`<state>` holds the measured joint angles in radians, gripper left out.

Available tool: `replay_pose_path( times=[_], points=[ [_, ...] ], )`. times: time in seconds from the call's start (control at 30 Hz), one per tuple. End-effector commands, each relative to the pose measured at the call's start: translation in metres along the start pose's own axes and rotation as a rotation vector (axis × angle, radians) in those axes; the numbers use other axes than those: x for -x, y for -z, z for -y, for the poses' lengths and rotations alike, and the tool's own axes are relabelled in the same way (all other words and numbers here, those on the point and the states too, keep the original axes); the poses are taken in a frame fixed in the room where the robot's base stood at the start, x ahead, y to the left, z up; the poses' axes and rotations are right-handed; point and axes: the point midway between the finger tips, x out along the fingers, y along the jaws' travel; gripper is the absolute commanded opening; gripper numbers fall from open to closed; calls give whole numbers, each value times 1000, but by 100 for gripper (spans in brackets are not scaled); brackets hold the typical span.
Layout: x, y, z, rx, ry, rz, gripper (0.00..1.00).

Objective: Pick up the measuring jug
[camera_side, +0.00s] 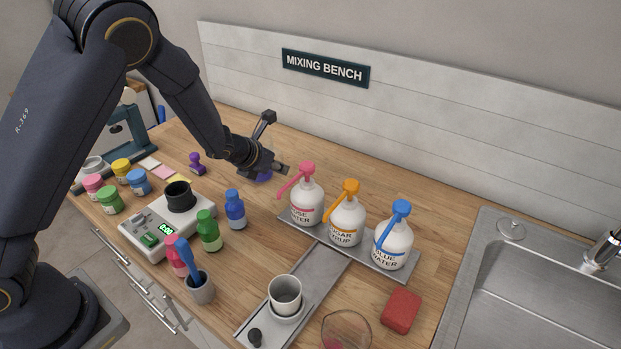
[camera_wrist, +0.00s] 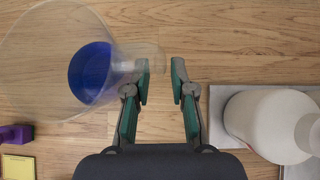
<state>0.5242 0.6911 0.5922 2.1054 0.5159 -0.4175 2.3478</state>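No vessel in view is clearly marked as the measuring jug. A clear glass vessel (camera_side: 345,331) with a little red in it stands at the bottom edge of the side view, partly cut off. In the wrist view, a clear conical vessel (camera_wrist: 40,55) holding blue liquid is at the upper left. Its narrow end overlaps the left fingertip; I cannot tell whether they touch. My gripper (camera_wrist: 161,82) is open, with nothing seen held between its fingers. In the side view my gripper (camera_side: 279,168) is near the back wall, left of the pump bottles, and partly hides something blue-purple.
Pump bottles in pink (camera_side: 307,201), orange (camera_side: 346,224) and blue (camera_side: 393,246) stand close to the gripper's right. A scale (camera_side: 150,240), small bottles and jars lie left. A grey cup (camera_side: 285,292), red sponge (camera_side: 401,311) and sink (camera_side: 540,290) are farther right.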

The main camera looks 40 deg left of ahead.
Motion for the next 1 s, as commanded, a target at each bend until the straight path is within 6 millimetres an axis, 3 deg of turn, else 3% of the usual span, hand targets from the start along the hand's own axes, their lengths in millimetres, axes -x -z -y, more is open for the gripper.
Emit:
replay_pose_path(
  times=[0.13,0.4,0.63,1.0],
  points=[
    [-19,0,-1,1,-2,0,24],
    [-22,0,0,0,-1,0,24],
    [-22,0,0,0,-1,0,0],
    [-22,0,0,0,0,-1,0]
  ],
)
